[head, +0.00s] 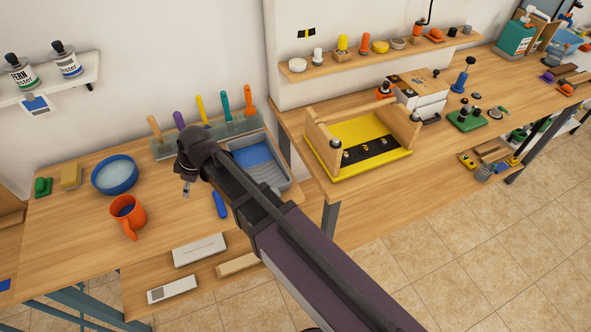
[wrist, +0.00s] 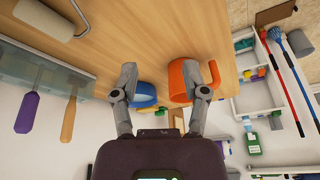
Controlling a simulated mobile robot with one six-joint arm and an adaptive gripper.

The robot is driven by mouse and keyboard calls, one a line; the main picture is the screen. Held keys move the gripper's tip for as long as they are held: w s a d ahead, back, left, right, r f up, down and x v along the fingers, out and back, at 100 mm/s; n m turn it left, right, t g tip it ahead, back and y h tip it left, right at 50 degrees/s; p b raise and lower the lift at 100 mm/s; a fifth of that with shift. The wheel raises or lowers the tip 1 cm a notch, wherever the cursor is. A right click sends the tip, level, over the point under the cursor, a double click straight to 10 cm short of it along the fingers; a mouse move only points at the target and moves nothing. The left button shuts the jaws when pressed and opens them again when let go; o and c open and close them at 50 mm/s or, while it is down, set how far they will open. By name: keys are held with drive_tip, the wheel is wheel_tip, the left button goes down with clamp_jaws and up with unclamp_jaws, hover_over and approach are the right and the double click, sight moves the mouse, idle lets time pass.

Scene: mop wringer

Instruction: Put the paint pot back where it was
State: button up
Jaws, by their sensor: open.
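The paint pot is an orange mug-shaped pot (head: 127,213) with a handle and dark blue inside. It stands on the left workbench (head: 75,230), near the front edge, in front of a blue bowl (head: 114,176). In the wrist view the orange pot (wrist: 180,82) shows beyond and between the fingers, partly behind the right finger. My gripper (head: 187,189) is to the right of the pot in the head view, apart from it. In the wrist view my gripper (wrist: 164,88) has its fingers spread with nothing held. Which spot the pot came from cannot be told.
A green block (head: 42,187) and a yellow sponge (head: 71,176) lie left of the bowl. A paint tray (head: 272,179) and a rack of coloured-handled tools (head: 163,149) are behind my arm. A blue handle (head: 219,204) lies near the front. Bench between pot and gripper is clear.

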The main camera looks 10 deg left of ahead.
drive_tip(key=w+d+m+t+h, duration=0.1)
drive_tip(key=w+d+m, duration=0.35)
drive_tip(key=d, duration=0.85)
drive_tip(key=w+d+m+h, duration=0.1)
drive_tip(key=w+d+m, duration=0.4)
drive_tip(key=d, duration=0.8)
drive_tip(key=s+d+f+m+h, duration=0.1)
drive_tip(key=d+m, duration=0.8)
drive_tip(key=d, duration=1.8)
drive_tip(key=shift+d+g+h, duration=0.3)
drive_tip(key=shift+d+h, duration=0.1)
drive_tip(key=shift+s, duration=0.1)
